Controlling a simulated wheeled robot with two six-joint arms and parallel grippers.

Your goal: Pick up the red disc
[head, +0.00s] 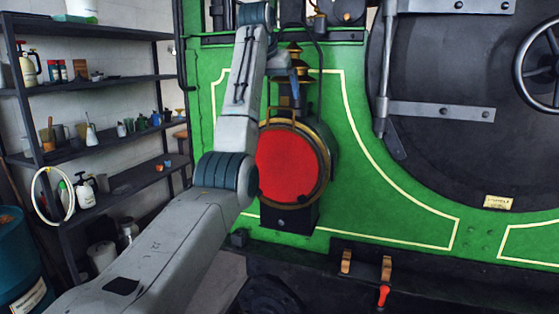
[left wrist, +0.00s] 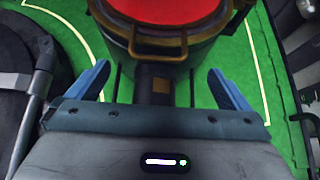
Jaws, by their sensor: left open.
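My left gripper (head: 292,90) is above the disc, close to the lamp's top. In the left wrist view its blue fingers (left wrist: 157,82) are spread wide, with nothing held. My right gripper is not in view.
My left arm hides part of the green panel (head: 390,190). A dark shelf rack (head: 110,82) with bottles and tools stands at left, a blue drum (head: 22,262) below it. A round black door (head: 460,75) with a handwheel (head: 540,62) is at right. Wooden-topped pegs (head: 346,262) stick up below.

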